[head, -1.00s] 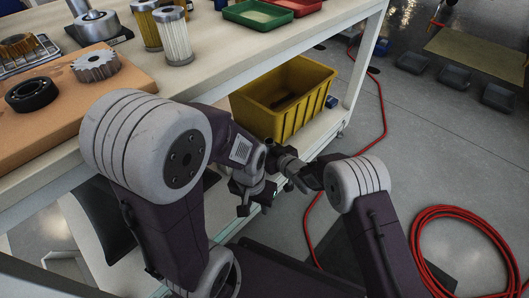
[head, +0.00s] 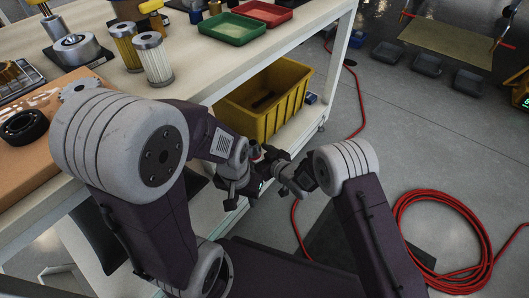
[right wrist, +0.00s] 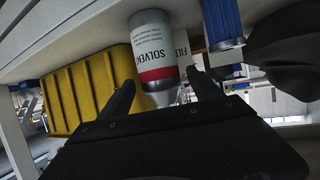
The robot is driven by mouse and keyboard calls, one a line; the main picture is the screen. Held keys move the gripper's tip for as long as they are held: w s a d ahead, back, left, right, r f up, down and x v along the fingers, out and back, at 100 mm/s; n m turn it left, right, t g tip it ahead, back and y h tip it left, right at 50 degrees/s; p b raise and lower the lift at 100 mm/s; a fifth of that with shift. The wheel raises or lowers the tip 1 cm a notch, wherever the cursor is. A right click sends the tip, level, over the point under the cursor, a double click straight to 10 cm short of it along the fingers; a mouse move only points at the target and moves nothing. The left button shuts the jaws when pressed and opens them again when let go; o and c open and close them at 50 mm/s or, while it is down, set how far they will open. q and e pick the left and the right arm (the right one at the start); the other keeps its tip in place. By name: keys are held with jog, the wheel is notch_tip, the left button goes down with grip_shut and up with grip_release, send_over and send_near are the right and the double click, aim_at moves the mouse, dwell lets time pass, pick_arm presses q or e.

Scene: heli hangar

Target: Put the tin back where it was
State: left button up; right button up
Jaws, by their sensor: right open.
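A white tin with a red band and the word SOLVENT (right wrist: 151,48) stands out in the right wrist view, beyond and between the spread fingers of my right gripper (right wrist: 162,97). I cannot tell whether the fingers touch it. In the head view my right gripper (head: 284,176) is beside the bench, close to my left gripper (head: 232,187), which is lower and to its left. The jaws of my left gripper are too small and dark to read.
The bench (head: 225,62) holds filters (head: 153,58), a green tray (head: 232,28) and a red tray (head: 263,12). A yellow crate (head: 268,103) sits on its lower shelf, near the grippers. A red hose (head: 440,240) lies coiled on the floor at right.

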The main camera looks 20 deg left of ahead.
aim_at(258, 155)
jog(key=shift+v, duration=1.1)
jog(key=shift+s+d+f+b, duration=0.2)
jog(key=shift+d+b, duration=0.1)
jog(key=shift+b, duration=0.8)
jog(key=b+v, duration=0.2)
jog(key=v, duration=0.1)
jog(key=shift+r, duration=0.2)
pick_arm(q)
notch_tip(258, 155, down, 4)
jog(key=shift+f, duration=0.1)
pick_arm(e)
jog(key=shift+s+d+r, duration=0.25)
jog(key=shift+d+r, duration=0.05)
jog(key=shift+r, duration=0.05)
